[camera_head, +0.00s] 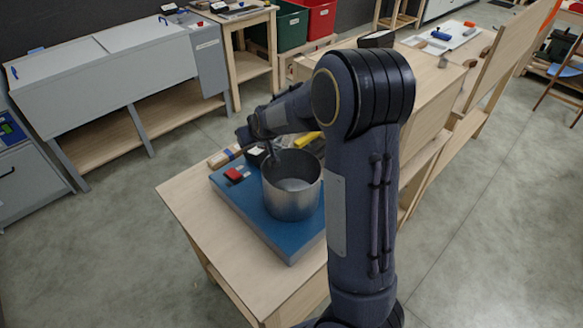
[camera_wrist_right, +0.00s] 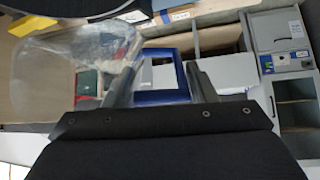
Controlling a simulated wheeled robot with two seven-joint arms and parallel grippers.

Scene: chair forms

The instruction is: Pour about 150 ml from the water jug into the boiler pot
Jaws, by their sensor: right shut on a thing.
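The boiler pot (camera_head: 291,190) is an open metal cylinder standing upright on a blue board (camera_head: 250,208) on the wooden bench. I cannot tell whether there is water in it. My right arm reaches over the bench, and its gripper (camera_head: 270,148) is at the pot's far left rim, partly hidden by the wrist. In the right wrist view the gripper (camera_wrist_right: 163,88) is shut on the water jug (camera_wrist_right: 82,55), a clear see-through vessel to the left of the fingers, with a blue handle-like loop between them. The jug's water level and tilt are unclear. My left gripper is out of view.
A yellow item (camera_head: 306,139) lies behind the pot. The bench's front left surface (camera_head: 205,217) is bare. My right arm hides part of the bench to the right.

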